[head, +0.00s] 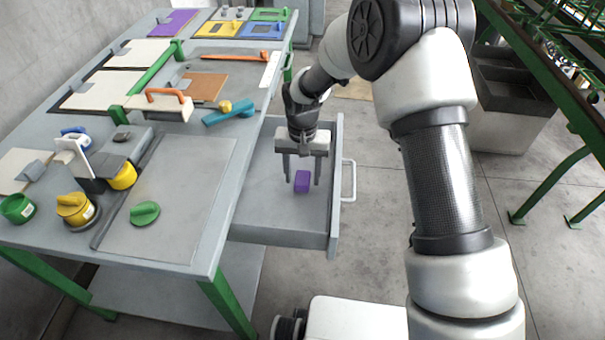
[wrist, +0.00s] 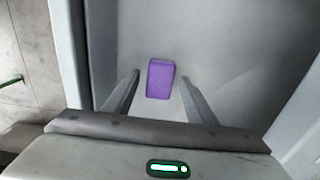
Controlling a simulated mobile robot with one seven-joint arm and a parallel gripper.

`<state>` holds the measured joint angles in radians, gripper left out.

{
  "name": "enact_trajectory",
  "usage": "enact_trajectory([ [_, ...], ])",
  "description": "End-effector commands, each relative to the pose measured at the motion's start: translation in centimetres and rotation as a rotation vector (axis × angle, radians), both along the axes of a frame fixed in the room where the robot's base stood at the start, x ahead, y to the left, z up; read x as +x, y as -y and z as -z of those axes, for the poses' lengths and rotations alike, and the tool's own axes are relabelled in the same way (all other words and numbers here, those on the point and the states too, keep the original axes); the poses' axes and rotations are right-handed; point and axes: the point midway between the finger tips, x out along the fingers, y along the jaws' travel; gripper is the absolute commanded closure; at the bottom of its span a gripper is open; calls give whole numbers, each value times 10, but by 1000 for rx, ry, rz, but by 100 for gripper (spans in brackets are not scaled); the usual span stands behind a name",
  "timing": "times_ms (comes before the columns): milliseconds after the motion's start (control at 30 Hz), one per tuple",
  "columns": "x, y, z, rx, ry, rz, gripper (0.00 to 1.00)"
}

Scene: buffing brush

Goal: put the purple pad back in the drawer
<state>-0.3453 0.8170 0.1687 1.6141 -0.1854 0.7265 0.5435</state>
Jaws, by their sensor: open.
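The purple pad (head: 302,182) is a small purple block inside the open grey drawer (head: 275,233), near its handle side. It also shows in the wrist view (wrist: 161,79), against the grey drawer floor. My gripper (head: 302,180) hangs over the drawer, pointing down. Its fingers are spread on both sides of the pad in the wrist view (wrist: 158,92), with a gap to each finger. Nothing is held between the fingers. I cannot tell exactly how far the fingertips are above the drawer floor.
The workbench (head: 190,245) left of the drawer holds yellow pots, a green knob (head: 145,213), a blue tool (head: 228,112), an orange-handled block (head: 160,107) and several boards. The drawer's pale handle (head: 349,181) sticks out to the right. Bare floor lies beyond it.

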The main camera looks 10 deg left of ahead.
Motion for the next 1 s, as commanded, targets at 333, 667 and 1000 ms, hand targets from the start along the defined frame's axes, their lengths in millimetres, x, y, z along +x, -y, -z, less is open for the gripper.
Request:
enact_trajectory([
  [333,1,-1,-48,2,5,0,49],
  [667,0,0,-110,1,2,1,49],
  [1000,0,0,-125,0,1,0,49],
])
